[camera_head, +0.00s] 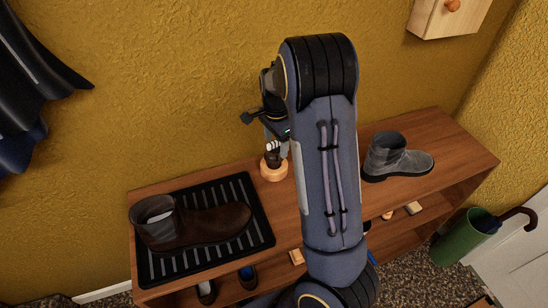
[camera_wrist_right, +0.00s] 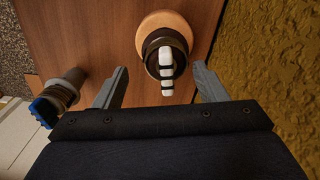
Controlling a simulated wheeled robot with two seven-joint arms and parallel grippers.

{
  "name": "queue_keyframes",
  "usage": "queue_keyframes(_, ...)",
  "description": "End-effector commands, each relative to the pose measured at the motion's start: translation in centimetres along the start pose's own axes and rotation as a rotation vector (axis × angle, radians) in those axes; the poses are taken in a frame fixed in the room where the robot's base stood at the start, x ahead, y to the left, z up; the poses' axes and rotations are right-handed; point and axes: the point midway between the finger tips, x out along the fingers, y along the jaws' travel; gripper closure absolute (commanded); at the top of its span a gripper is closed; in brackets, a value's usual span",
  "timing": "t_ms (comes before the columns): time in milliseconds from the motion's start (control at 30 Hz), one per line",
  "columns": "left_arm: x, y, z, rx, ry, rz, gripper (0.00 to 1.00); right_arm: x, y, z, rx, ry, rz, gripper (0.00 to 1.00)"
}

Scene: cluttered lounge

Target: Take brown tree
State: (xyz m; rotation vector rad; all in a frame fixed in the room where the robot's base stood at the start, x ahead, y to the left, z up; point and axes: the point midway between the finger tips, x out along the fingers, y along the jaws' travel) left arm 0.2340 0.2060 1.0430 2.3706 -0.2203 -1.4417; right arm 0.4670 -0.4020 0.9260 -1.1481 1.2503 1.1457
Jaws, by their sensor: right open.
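The brown tree (camera_head: 272,157) appears to be the small dark-brown upright piece with a white, black-banded part, standing on a round light-wood base (camera_head: 274,171) on the bench top. It also shows in the right wrist view (camera_wrist_right: 152,43). My right gripper (camera_head: 277,138) is over it, partly hidden behind my own arm. In the right wrist view the jaws (camera_wrist_right: 160,70) are open and empty, with one finger on each side of the tree's white part. I cannot tell how far above it they are. My left gripper is not in view.
A grey boot (camera_head: 400,160) stands at the right. The wooden bench (camera_head: 455,140) backs onto a yellow wall. A blue-ended object (camera_wrist_right: 45,110) is left of the jaws. A green umbrella stand (camera_head: 458,240) is right.

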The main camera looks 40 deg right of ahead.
Motion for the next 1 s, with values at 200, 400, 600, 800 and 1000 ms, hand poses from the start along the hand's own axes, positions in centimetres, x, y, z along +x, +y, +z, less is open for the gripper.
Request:
queue_keyframes(200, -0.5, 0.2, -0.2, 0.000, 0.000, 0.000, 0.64, 2.7, -0.4, 0.0, 0.000, -0.001, 0.005, 0.35)
queue_keyframes(400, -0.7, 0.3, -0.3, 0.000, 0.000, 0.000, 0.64, 5.4, -0.7, 0.0, -0.001, -0.002, 0.003, 0.35)
queue_keyframes(600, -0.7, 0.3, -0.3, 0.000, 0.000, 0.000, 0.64, 6.0, -0.7, 0.1, -0.002, -0.002, -0.001, 0.35)
queue_keyframes(800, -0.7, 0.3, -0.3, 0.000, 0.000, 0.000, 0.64, 5.9, -0.7, 0.1, -0.002, -0.002, 0.000, 0.48)
queue_keyframes(1000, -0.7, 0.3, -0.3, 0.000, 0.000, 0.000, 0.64, 5.9, -0.7, 0.1, -0.002, -0.002, 0.000, 0.74)
